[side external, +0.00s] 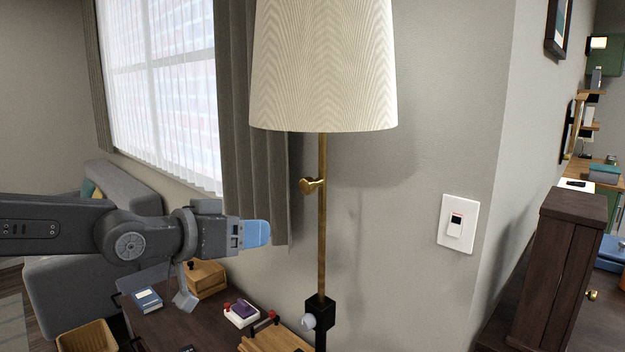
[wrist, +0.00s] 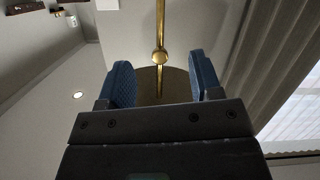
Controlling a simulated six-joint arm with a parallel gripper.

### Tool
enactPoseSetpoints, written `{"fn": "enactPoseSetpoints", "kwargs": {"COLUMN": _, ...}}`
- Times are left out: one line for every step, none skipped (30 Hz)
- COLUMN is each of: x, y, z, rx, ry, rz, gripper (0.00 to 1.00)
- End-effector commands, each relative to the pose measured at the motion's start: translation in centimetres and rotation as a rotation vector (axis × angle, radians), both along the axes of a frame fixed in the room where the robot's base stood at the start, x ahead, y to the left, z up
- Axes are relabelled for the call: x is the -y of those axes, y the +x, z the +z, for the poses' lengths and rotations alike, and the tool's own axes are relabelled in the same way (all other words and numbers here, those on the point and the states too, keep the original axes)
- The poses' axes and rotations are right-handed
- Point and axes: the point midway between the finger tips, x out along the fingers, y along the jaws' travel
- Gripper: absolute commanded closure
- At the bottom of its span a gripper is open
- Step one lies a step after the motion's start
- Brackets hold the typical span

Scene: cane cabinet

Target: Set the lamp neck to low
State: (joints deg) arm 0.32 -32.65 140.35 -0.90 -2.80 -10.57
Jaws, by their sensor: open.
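The lamp has a cream patterned shade (side external: 322,65) on a thin upright brass neck (side external: 322,232). A brass knob (side external: 312,185) sticks out of the neck below the shade. The neck enters a black block (side external: 320,312) with a pale round knob (side external: 308,321) on its side. My gripper (side external: 262,233) is left of the neck in the side view, lower than the brass knob and apart from the lamp. In the wrist view my gripper (wrist: 162,80) is open and empty, its blue fingers apart; the brass knob (wrist: 159,58) and neck (wrist: 160,22) show between them.
A dark desk (side external: 190,325) below holds a blue book (side external: 147,300), a wooden box (side external: 205,278) and small items. A grey curtain (side external: 250,150) hangs behind the gripper. A wall switch (side external: 457,223) and dark cabinet (side external: 560,270) are on the right.

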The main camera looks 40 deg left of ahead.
Motion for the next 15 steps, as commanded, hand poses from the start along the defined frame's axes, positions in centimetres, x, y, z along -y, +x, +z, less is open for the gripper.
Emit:
{"fn": "enactPoseSetpoints", "kwargs": {"x": 0.0, "y": 0.7, "z": 0.9, "rx": 0.066, "ry": -0.017, "rz": 0.005, "gripper": 0.42}}
{"fn": "enactPoseSetpoints", "kwargs": {"x": 0.0, "y": 1.0, "z": 1.5, "rx": 0.103, "ry": -0.026, "rz": 0.006, "gripper": 0.42}}
{"fn": "enactPoseSetpoints", "kwargs": {"x": 0.0, "y": 1.3, "z": 2.2, "rx": 0.146, "ry": -0.036, "rz": 0.008, "gripper": 0.42}}
{"fn": "enactPoseSetpoints", "kwargs": {"x": 0.0, "y": 1.5, "z": 2.6, "rx": 0.174, "ry": -0.043, "rz": 0.01, "gripper": 0.42}}
{"fn": "enactPoseSetpoints", "kwargs": {"x": 0.0, "y": 1.6, "z": 3.0, "rx": 0.197, "ry": -0.049, "rz": 0.011, "gripper": 0.42}}
{"fn": "enactPoseSetpoints", "kwargs": {"x": 0.0, "y": 1.7, "z": 3.4, "rx": 0.223, "ry": -0.055, "rz": 0.011, "gripper": 0.42}}
{"fn": "enactPoseSetpoints", "kwargs": {"x": 0.0, "y": 1.8, "z": 3.6, "rx": 0.237, "ry": -0.058, "rz": 0.012, "gripper": 0.42}}
{"fn": "enactPoseSetpoints", "kwargs": {"x": 0.0, "y": 1.9, "z": 3.7, "rx": 0.247, "ry": -0.06, "rz": 0.013, "gripper": 0.42}}
{"fn": "enactPoseSetpoints", "kwargs": {"x": 0.0, "y": 2.0, "z": 3.9, "rx": 0.255, "ry": -0.062, "rz": 0.013, "gripper": 0.42}}
{"fn": "enactPoseSetpoints", "kwargs": {"x": 0.0, "y": 2.2, "z": 4.0, "rx": 0.26, "ry": -0.063, "rz": 0.013, "gripper": 0.42}}
{"fn": "enactPoseSetpoints", "kwargs": {"x": 0.0, "y": 2.3, "z": 4.0, "rx": 0.262, "ry": -0.063, "rz": 0.012, "gripper": 0.42}}
{"fn": "enactPoseSetpoints", "kwargs": {"x": 0.0, "y": 2.6, "z": 4.0, "rx": 0.262, "ry": -0.063, "rz": 0.012, "gripper": 0.42}}
{"fn": "enactPoseSetpoints", "kwargs": {"x": 0.0, "y": 2.9, "z": 4.0, "rx": 0.261, "ry": -0.063, "rz": 0.013, "gripper": 0.42}}
{"fn": "enactPoseSetpoints", "kwargs": {"x": 0.0, "y": 3.2, "z": 3.9, "rx": 0.259, "ry": -0.063, "rz": 0.013, "gripper": 0.42}}
{"fn": "enactPoseSetpoints", "kwargs": {"x": 0.0, "y": 3.7, "z": 4.0, "rx": 0.259, "ry": -0.063, "rz": 0.013, "gripper": 0.42}}
